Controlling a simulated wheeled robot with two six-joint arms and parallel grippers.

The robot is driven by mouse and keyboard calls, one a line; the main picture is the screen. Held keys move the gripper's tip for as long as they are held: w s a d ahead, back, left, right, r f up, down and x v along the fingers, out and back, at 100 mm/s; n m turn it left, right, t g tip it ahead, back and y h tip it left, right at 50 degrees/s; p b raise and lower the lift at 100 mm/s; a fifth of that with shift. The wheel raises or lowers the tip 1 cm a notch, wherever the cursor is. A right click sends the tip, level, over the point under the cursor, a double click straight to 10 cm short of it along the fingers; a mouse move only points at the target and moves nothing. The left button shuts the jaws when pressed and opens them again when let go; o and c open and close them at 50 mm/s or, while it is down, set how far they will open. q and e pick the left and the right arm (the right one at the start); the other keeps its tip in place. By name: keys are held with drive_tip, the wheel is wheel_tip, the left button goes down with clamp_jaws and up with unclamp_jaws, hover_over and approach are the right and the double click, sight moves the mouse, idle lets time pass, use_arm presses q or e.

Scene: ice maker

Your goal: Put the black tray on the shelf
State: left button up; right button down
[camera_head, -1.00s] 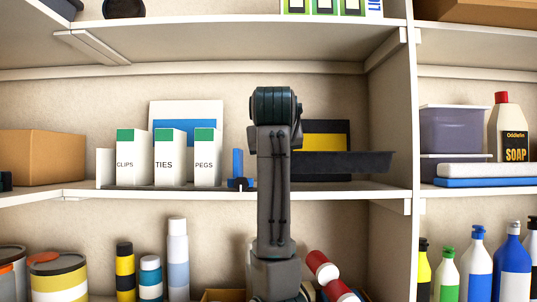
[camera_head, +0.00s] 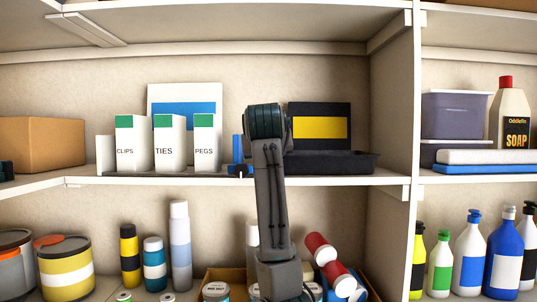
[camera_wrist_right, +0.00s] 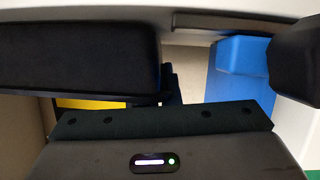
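The black tray (camera_head: 335,163) sits flat on the middle shelf (camera_head: 330,181), right of my right arm and in front of a black panel with a yellow band (camera_head: 320,127). In the right wrist view, the tray appears as the large dark shape (camera_wrist_right: 80,55) at the left. My right gripper (camera_wrist_right: 180,92) is beside the tray's near left end, with one finger far out at the right and a wide gap beside it, so it looks open. Its other finger cannot be told from the dark tray. My left gripper is out of view.
White boxes marked CLIPS (camera_head: 132,143), TIES (camera_head: 169,143) and PEGS (camera_head: 207,143) stand left of my arm, with a narrow blue item (camera_head: 237,149) nearer. An upright divider (camera_head: 398,120) bounds the bay at right. Bottles and cans fill the shelf below.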

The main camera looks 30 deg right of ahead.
drive_tip(key=shift+f, duration=0.15)
drive_tip(key=c, duration=1.6)
unclamp_jaws()
drive_tip(key=shift+c, duration=0.2)
